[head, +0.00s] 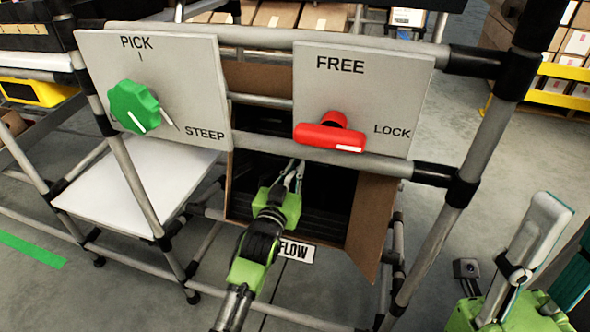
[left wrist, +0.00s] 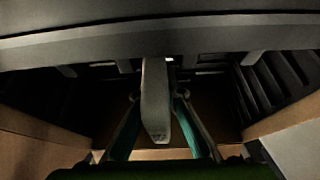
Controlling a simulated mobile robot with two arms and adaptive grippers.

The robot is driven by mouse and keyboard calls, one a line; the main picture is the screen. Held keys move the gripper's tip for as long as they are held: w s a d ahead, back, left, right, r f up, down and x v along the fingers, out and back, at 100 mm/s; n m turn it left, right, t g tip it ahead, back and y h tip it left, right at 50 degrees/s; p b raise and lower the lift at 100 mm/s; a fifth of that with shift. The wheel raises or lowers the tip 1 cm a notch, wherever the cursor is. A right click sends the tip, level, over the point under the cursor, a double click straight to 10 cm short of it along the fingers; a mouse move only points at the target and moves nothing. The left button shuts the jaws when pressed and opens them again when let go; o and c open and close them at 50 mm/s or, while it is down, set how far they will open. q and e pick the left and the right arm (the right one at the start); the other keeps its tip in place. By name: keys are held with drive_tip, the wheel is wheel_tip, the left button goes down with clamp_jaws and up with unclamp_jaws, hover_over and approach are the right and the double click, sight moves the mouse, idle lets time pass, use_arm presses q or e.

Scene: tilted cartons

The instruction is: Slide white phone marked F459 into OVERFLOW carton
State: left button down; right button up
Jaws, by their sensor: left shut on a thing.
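A tilted brown carton (head: 372,215) sits in a pipe frame, its label (head: 296,252) partly covered so that only "FLOW" shows. My left gripper (head: 296,176) reaches into its dark mouth. In the left wrist view this gripper (left wrist: 160,125) is shut on a pale, slim slab, the white phone (left wrist: 155,100), held between its teal-padded fingers. The phone points into the dark interior; its marking cannot be read, and I cannot tell whether it touches anything inside. My right gripper (head: 562,245) is at the lower right, its fingers apart and empty.
Above the carton are a panel with a green knob (head: 138,107), marked PICK and STEEP, and one with a red lever (head: 330,135), marked FREE and LOCK. The lever points toward LOCK. Dark ribbed parts (left wrist: 268,82) flank the phone. A white shelf (head: 130,185) stands left.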

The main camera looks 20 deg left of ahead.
use_arm(q)
drive_tip(key=c, duration=2)
unclamp_jaws()
drive_tip(key=shift+c, duration=0.2)
